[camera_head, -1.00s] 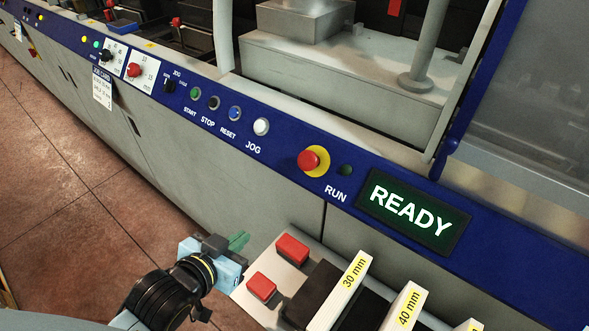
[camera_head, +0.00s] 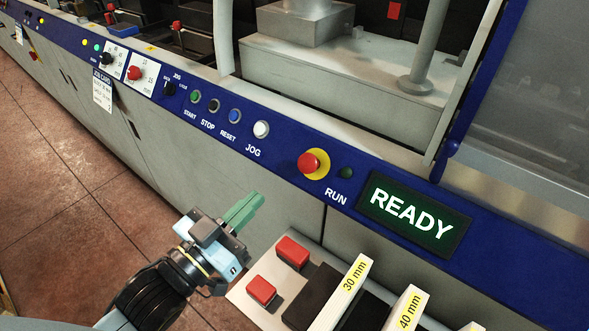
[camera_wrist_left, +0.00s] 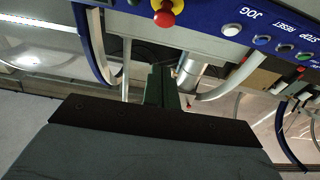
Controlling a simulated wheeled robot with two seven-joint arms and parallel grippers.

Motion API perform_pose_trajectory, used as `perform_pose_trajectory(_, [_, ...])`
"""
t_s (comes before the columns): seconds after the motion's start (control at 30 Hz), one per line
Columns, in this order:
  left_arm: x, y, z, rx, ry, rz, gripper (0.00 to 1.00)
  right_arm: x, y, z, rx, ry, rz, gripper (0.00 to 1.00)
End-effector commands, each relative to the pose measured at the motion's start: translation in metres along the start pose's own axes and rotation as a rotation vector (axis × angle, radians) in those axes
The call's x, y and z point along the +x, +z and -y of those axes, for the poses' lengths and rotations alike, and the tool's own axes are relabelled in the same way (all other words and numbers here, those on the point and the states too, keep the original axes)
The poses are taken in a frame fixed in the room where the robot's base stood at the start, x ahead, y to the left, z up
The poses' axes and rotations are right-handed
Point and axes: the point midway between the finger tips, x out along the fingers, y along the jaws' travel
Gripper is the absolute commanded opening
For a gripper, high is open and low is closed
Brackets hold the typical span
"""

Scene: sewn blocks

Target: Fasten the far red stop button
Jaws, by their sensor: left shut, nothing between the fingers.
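The farther one (camera_head: 292,252) is above and right of the nearer one (camera_head: 261,290). A round red mushroom button (camera_head: 309,162) on a yellow ring is on the blue console; it also shows at the top of the left wrist view (camera_wrist_left: 164,17). My left gripper (camera_head: 255,200), with green fingers, is shut and empty. It is in the air left of the red rectangular buttons, apart from all of them. Its fingers also show in the left wrist view (camera_wrist_left: 162,78). My right gripper is not in view.
The blue console (camera_head: 290,178) carries several small buttons and a READY display (camera_head: 414,215). Dark slots and pale labelled bars, 30 mm (camera_head: 345,287) and 40 mm (camera_head: 407,310), lie right of the red rectangular buttons. Open floor (camera_head: 60,220) is at left.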

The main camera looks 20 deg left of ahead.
Motion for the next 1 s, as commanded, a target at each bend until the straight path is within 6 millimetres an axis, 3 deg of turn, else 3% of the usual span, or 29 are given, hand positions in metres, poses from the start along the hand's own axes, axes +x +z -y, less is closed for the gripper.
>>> perform_pose_trajectory(0.6, [0.096,-0.001,0.000,0.001,0.000,-0.003,0.00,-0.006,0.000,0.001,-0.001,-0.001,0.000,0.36])
perform_pose_trajectory(0.77, [0.111,0.020,0.000,0.000,0.000,0.002,0.00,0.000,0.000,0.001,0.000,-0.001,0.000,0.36])
perform_pose_trajectory(1.0, [0.120,0.028,0.000,0.000,0.000,0.000,0.00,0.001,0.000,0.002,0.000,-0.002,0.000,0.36])
